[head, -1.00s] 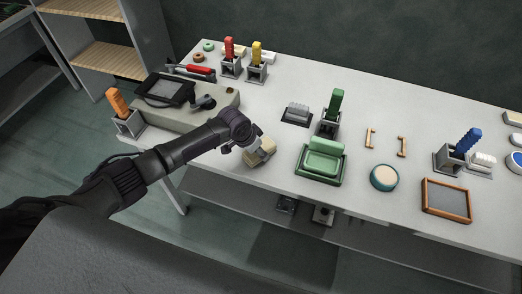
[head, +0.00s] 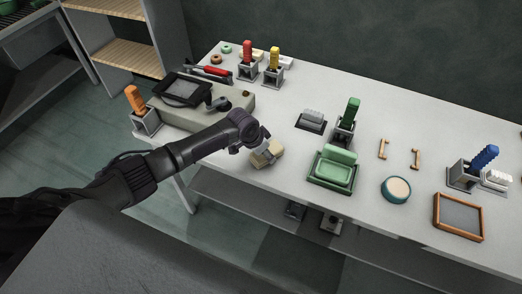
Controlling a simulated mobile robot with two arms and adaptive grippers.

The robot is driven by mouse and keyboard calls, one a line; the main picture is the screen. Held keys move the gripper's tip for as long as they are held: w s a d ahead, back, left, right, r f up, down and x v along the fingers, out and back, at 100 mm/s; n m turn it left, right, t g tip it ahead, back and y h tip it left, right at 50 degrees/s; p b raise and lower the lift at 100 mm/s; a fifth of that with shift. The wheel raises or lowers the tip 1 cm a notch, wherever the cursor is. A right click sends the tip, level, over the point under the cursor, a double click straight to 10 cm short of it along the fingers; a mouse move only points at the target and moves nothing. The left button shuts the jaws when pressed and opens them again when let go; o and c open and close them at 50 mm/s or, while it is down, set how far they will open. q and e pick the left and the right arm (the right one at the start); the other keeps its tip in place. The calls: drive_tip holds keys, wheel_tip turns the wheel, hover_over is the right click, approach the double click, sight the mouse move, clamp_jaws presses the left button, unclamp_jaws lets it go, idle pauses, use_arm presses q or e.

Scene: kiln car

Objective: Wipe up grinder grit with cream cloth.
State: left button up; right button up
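A small cream cloth (head: 271,155), bunched or folded, is at the front edge of the grey-white table, left of a green tray. My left gripper (head: 261,149) comes in from the left and is right at the cloth. Its fingers overlap the cloth's left side; whether they are closed on it is too small to tell. A beige machine block (head: 196,121), perhaps the grinder, lies behind my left arm with a black tray (head: 186,88) on top. A small dark brown spot (head: 246,94) shows at its right end. I cannot make out grit clearly. My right gripper is out of view.
A green tray with a block (head: 333,171) stands right of the cloth. Holders with orange (head: 135,98), red, yellow, green (head: 350,110) and blue (head: 485,156) handles stand around. A round pot (head: 396,189) and framed tray (head: 459,216) sit right. The table centre-back is clear.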

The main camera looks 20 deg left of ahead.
sight(274, 153)
use_arm(q)
drive_tip(key=shift+w+d, duration=0.1)
drive_tip(key=shift+d, duration=1.45)
drive_tip(key=shift+w+d+p, duration=0.15)
drive_tip(key=shift+d+p, duration=0.15)
drive_tip(key=shift+d, duration=2)
drive_tip(key=shift+s+r+p, duration=0.1)
drive_tip(key=shift+s+p, duration=0.25)
drive_tip(key=shift+p, duration=0.25)
drive_tip(key=shift+s+a+p, duration=0.15)
drive_tip(key=shift+s+p, duration=0.45)
drive_tip(key=shift+s, duration=0.1)
drive_tip(key=shift+a, duration=0.15)
